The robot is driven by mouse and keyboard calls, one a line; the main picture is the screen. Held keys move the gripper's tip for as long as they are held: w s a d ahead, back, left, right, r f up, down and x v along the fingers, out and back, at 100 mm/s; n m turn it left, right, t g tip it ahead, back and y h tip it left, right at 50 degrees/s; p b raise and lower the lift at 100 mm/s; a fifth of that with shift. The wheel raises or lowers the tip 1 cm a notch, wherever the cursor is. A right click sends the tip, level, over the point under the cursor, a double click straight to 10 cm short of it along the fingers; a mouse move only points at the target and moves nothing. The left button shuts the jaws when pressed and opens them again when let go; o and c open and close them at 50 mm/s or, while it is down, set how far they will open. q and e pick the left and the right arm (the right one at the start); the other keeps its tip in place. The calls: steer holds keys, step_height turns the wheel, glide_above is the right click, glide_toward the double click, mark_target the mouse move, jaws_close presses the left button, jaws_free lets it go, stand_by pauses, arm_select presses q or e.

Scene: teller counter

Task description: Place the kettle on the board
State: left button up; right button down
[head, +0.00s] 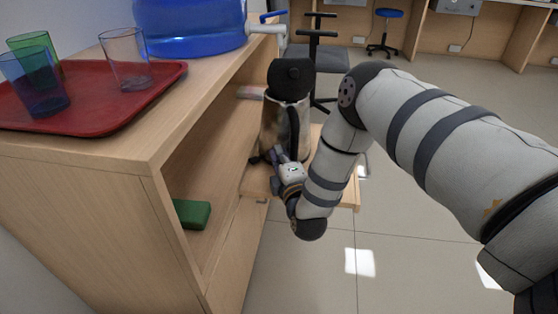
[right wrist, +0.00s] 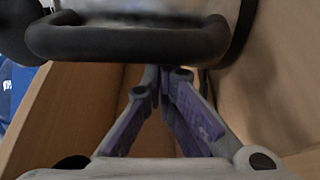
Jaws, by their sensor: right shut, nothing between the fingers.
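The kettle (head: 287,118), steel with a black top, appears upright over the light wooden board (head: 346,192) that juts from the cabinet's side. My right arm hides part of its lower body, so its contact with the board cannot be seen clearly. My right gripper (head: 279,158) is shut and empty, low at the kettle's near side. In the right wrist view, its purple-padded fingers (right wrist: 167,88) meet below and behind the kettle's black handle loop (right wrist: 130,42), not around it. My left gripper is out of view.
A red tray (head: 98,118) with several coloured glasses is on the cabinet top (head: 150,140), beside a large blue water bottle (head: 190,28). A green block (head: 191,213) lies on the open shelf. A grey chair (head: 316,55) stands behind. Open tiled floor lies right.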

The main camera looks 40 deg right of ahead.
steer(key=v, duration=0.9)
steer(key=shift+s+a, duration=0.25)
steer(key=shift+s, duration=0.05)
steer(key=shift+r, duration=0.1)
